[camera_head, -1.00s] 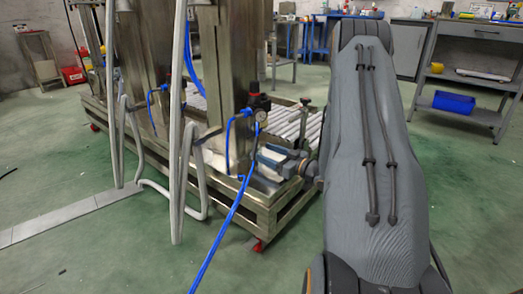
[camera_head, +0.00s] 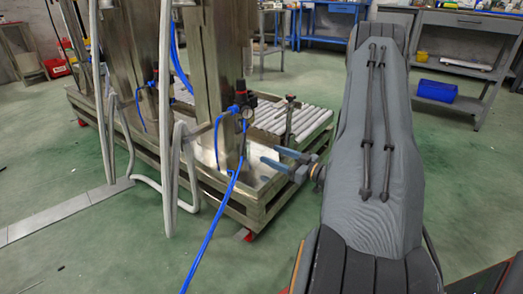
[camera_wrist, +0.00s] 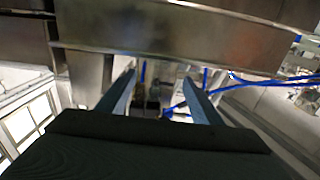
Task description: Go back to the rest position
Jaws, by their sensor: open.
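My gripper (camera_head: 271,155) shows in the head view at the end of my grey arm, beside the right part of the steel machine (camera_head: 222,105). Its two blue fingers are spread apart with nothing between them. In the wrist view my gripper (camera_wrist: 159,78) is also open and empty, its fingers pointing at steel parts and blue hoses. My large arm link fills the right of the head view and hides part of the floor. I cannot tell from these views whether the fingers touch the machine.
The roller bed (camera_head: 300,118) lies just behind my gripper. A pressure gauge (camera_head: 247,112) and a blue hose (camera_head: 213,235) are on its left.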

